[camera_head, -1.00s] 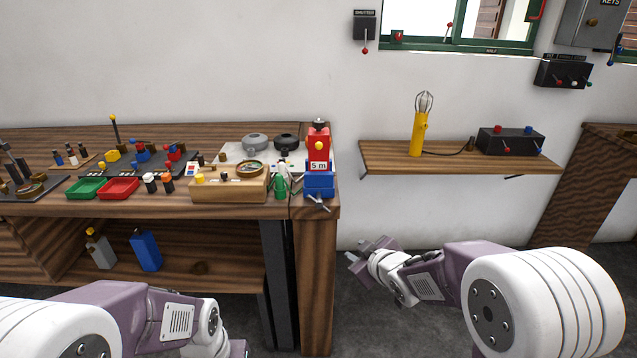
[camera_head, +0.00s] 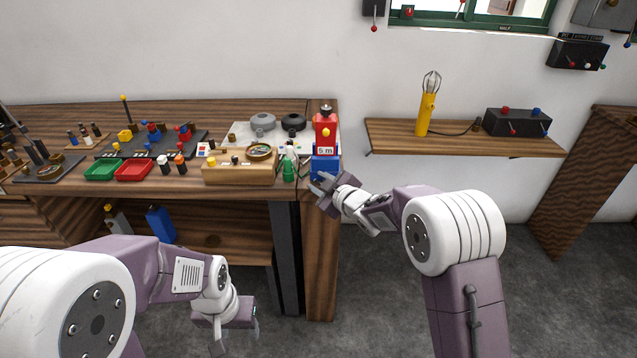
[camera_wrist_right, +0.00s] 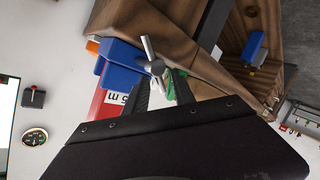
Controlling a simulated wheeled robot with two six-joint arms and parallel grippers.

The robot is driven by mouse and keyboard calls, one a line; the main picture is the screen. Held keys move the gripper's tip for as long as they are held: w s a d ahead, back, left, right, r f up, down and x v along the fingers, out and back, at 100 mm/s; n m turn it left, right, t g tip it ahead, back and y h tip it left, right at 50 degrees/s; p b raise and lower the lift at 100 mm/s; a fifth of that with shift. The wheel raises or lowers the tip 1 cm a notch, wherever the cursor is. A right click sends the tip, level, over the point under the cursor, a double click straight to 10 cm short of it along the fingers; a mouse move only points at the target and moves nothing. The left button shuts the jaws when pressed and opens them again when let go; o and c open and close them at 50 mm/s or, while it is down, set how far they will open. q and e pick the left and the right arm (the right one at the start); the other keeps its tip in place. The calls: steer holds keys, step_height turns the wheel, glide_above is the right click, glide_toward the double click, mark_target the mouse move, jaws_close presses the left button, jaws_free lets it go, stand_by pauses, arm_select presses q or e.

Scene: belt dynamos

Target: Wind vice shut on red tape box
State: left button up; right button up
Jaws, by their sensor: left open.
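The blue vice (camera_head: 324,163) stands at the right front corner of the bench. The red tape box (camera_head: 325,133), marked 5 m, stands upright in it. In the right wrist view, the blue vice (camera_wrist_right: 122,62), part of the red tape box (camera_wrist_right: 100,104) and the vice's grey cross handle (camera_wrist_right: 155,66) show. My right gripper (camera_head: 321,187) is at the handle. Its fingers (camera_wrist_right: 164,80) are apart, with the handle's hub by their tips; I cannot tell whether they touch. My left gripper (camera_head: 234,328) hangs open and empty, low in front of the bench.
A green bottle (camera_head: 289,166) and a wooden block with a round dish (camera_head: 240,172) stand left of the vice. Red (camera_head: 133,170) and green trays lie further left. A wall shelf (camera_head: 465,140) holds a yellow lamp (camera_head: 424,112). The floor right of the bench is clear.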

steer(key=shift+w+a+f, duration=0.1)
steer(key=shift+w+a, duration=0.1)
steer(key=shift+w, duration=0.1)
steer(key=shift+c, duration=0.3)
jaws_close()
steer(key=shift+d+m+y, duration=0.2)
steer(key=shift+m+y, duration=0.2)
steer(key=shift+m, duration=0.1)
steer(key=shift+r+m+t, duration=0.25)
steer(key=shift+m+t, duration=0.05)
steer(key=shift+o, duration=0.3)
jaws_free()
steer(key=shift+d, duration=0.1)
